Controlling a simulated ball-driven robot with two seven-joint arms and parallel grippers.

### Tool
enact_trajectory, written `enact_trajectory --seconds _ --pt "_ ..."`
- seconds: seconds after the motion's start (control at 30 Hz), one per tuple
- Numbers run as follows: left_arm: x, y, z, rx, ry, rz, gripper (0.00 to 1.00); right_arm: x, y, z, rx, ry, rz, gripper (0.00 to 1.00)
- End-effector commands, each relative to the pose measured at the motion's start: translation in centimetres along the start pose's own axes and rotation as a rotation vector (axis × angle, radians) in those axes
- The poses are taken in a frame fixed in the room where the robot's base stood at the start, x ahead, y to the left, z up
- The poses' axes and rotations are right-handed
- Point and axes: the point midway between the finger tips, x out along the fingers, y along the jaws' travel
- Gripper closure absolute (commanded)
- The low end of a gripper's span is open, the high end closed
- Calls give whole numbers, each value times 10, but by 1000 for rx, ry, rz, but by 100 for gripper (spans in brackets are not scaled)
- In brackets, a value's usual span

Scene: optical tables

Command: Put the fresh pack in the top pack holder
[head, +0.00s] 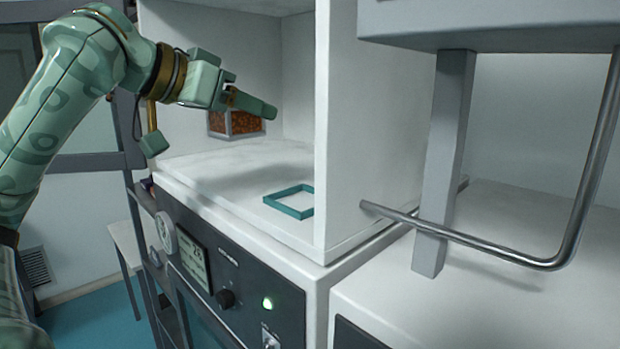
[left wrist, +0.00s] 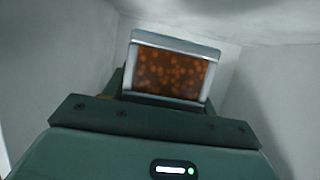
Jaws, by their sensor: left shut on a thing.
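The fresh pack (head: 236,123) is a small block with an orange-brown speckled face and a pale grey frame. My left gripper (head: 252,104) is shut on it and holds it above the white shelf of the open compartment. In the left wrist view the pack (left wrist: 172,73) shows just beyond the gripper body, slightly tilted. A teal square frame (head: 289,212), which looks like the pack holder, lies flat on the shelf, below and to the right of the pack. The inside of the frame looks empty. My right gripper is out of view.
A white upright wall (head: 365,120) bounds the compartment on the right. A bent metal rail (head: 500,250) and a grey post (head: 445,160) stand beyond it. Below the shelf is a dark control panel (head: 240,285) with a green light. The shelf around the frame is clear.

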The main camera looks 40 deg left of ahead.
Motion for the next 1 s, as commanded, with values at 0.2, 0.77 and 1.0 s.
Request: enact_trajectory --seconds 0.2,0.77,1.0 --pt "50 32 15 3 -2 3 70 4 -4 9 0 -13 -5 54" --pt "105 55 69 1 -2 -1 70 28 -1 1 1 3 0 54" --pt "106 55 73 1 0 1 70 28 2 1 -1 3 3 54"
